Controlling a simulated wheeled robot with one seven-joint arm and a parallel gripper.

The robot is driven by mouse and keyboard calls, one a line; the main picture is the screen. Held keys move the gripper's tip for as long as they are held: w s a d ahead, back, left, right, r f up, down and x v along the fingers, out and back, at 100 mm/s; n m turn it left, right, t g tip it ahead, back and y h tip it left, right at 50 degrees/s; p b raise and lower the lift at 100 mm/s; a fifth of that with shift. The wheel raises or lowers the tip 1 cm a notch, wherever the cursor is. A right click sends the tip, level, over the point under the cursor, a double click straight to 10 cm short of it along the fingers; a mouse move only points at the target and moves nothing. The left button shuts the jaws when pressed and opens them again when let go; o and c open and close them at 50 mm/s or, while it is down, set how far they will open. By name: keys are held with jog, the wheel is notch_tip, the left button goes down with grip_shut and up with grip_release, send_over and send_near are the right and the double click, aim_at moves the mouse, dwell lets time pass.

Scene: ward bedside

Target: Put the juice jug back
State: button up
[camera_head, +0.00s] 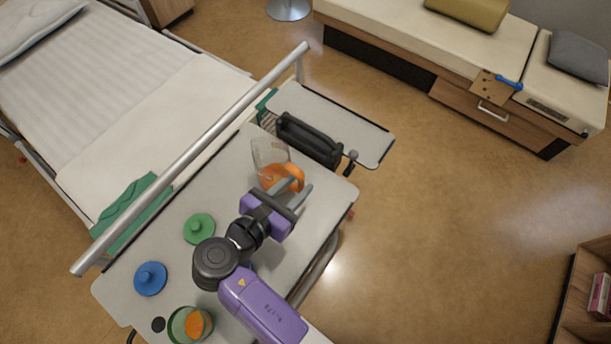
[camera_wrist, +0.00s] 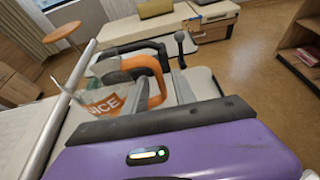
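The juice jug (camera_head: 267,152) is clear with an orange handle (camera_head: 291,172) and stands on the overbed table (camera_head: 331,190). In the wrist view the jug (camera_wrist: 100,97) shows an orange label with partly visible white lettering, and its orange handle (camera_wrist: 157,75) rises between my fingers. My gripper (camera_head: 291,191) is at the handle side of the jug, with its fingers apart. In the wrist view my gripper (camera_wrist: 155,85) has a finger on either side of the handle. Whether either finger touches the handle cannot be told.
A green lid (camera_head: 199,228), a blue lid (camera_head: 150,278) and a green-rimmed cup (camera_head: 177,325) with orange contents are on the table. A black handled object (camera_head: 309,141) lies beyond the jug on a grey side panel (camera_head: 367,138). The bed rail (camera_head: 200,152) runs along the left.

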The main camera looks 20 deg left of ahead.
jog(key=v, duration=0.7)
jog(key=shift+s+f, duration=0.1)
dwell(0.4)
